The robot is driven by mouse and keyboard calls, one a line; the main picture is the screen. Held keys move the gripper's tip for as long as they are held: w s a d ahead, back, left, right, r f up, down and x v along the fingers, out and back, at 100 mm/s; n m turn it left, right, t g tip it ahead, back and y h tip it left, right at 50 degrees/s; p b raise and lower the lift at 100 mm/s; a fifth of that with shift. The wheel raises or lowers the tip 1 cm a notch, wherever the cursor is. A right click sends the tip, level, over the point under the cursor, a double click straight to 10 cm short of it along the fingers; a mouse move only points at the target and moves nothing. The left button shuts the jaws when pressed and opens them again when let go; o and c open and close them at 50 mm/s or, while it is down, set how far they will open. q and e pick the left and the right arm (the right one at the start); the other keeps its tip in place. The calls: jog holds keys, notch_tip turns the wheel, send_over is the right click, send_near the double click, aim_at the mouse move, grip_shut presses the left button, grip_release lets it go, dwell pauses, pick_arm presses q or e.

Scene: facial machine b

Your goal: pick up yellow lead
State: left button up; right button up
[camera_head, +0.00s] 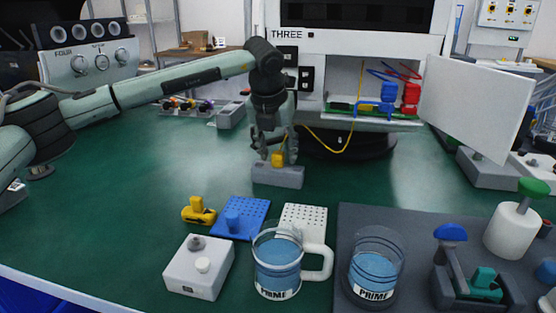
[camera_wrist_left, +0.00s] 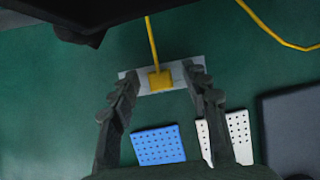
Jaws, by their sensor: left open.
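The yellow lead has a yellow plug (camera_head: 278,159) at the grey block (camera_head: 277,177) on the green table. Its thin yellow cable (camera_head: 335,151) runs back to the machine marked THREE. In the left wrist view the plug (camera_wrist_left: 160,80) shows on the grey block (camera_wrist_left: 190,86), between and just beyond the fingertips. My left gripper (camera_head: 276,150) is open and points down at the block. In the left wrist view its fingers (camera_wrist_left: 158,85) are spread on both sides of the plug, with nothing held. My right gripper is in neither view.
A blue perforated plate (camera_head: 243,220), a white perforated plate (camera_head: 305,222) and a yellow part (camera_head: 198,211) lie in front. Two PRIME beakers (camera_head: 278,260) stand nearer. The machine's white door (camera_head: 476,105) is open at right. Table left of the block is clear.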

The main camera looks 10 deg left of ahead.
aim_at(278, 153)
pick_arm(q)
jog(key=c, duration=0.9)
jog(key=shift+c, duration=0.3)
jog(key=shift+r, duration=0.15)
